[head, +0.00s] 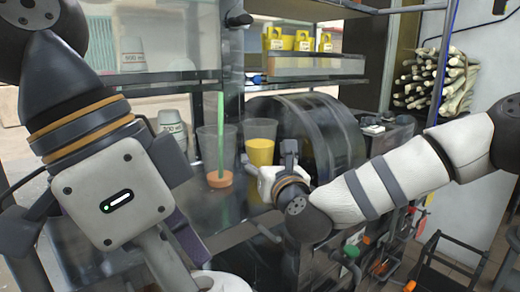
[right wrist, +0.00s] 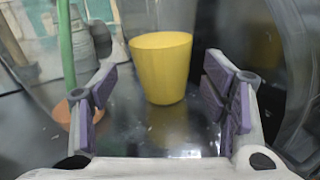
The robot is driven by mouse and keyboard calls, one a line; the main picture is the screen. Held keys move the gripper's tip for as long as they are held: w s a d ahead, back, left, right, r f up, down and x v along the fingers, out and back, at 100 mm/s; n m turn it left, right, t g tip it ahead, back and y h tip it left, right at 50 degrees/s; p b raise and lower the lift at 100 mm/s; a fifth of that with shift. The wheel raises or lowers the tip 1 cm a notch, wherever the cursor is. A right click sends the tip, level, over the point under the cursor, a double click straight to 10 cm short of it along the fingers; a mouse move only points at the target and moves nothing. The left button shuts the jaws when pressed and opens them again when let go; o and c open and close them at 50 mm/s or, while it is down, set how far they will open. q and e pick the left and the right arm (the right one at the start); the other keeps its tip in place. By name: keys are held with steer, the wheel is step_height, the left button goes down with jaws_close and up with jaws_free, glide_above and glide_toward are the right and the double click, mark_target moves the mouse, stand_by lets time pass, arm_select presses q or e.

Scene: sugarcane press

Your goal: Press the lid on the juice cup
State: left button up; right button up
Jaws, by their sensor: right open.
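A clear cup of yellow juice (head: 260,150) stands upright on the dark shiny counter, with no lid visible on it. In the right wrist view the juice cup (right wrist: 163,68) is ahead of and between my right fingers, apart from both. My right gripper (head: 266,178) is open and empty; its fingers with purple pads also show in the right wrist view (right wrist: 160,98). My left gripper (head: 175,250) is low at the left, partly hidden behind its own wrist; its opening is unclear. I cannot make out a lid.
A clear cup (head: 212,150) with a green straw (head: 221,130) and an orange base stands left of the juice cup. The large dark press drum (head: 310,130) is close on the right. Yellow boxes (head: 302,42) sit on a shelf; sugarcane stalks (head: 440,80) are at the right.

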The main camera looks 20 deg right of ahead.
mark_target(263, 156)
steer(key=w, duration=0.4)
steer(key=shift+w+d+f, duration=0.1)
steer(key=shift+f, duration=0.05)
steer(key=c, duration=1.2)
steer(key=shift+c, duration=0.2)
steer(key=shift+r, duration=0.2)
